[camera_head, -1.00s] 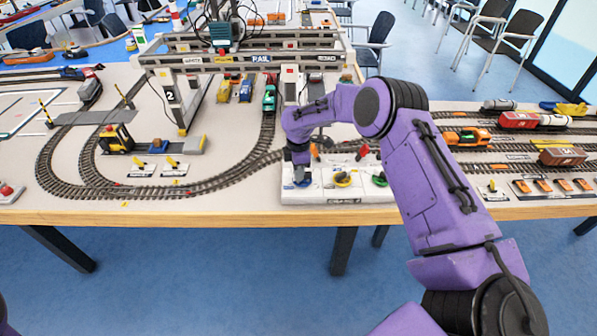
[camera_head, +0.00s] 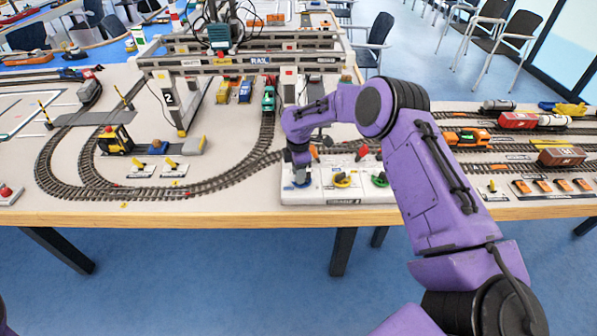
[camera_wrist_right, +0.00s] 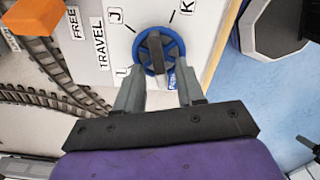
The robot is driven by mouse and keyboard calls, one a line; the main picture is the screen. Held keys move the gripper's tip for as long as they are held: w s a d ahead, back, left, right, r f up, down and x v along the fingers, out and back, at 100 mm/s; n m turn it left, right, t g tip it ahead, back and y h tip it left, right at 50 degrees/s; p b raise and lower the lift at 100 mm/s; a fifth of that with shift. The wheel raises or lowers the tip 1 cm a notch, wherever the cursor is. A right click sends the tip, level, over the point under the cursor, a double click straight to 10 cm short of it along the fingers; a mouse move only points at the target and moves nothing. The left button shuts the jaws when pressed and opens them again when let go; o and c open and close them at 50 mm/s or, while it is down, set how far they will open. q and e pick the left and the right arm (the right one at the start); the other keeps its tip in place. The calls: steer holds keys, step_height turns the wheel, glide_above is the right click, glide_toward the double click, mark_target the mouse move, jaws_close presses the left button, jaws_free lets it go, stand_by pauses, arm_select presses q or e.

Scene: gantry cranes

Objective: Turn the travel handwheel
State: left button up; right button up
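The travel handwheel is a blue spoked wheel with a dark bar across it. It lies in the right wrist view (camera_wrist_right: 172,47) on a white panel (camera_wrist_right: 198,20), beside the label "TRAVEL". My right gripper (camera_wrist_right: 158,75) has its two grey fingers apart, with the tips at the near left and right sides of the wheel. I cannot tell whether they touch the rim. In the head view, my right gripper (camera_head: 300,180) points down over the wheel at the panel's left end, mostly hiding it. My left gripper is out of view.
A yellow wheel (camera_head: 342,180) and a green wheel (camera_head: 379,180) sit to the right on the same panel. The grey gantry crane (camera_head: 250,62) stands behind. Toy tracks (camera_head: 180,190) and trains lie on both sides. The table's front edge (camera_head: 200,219) is close.

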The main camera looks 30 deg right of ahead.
step_height(320, 180, up, 11)
steer(key=b, duration=0.2)
steer(key=shift+f, duration=0.2)
stand_by(0.5)
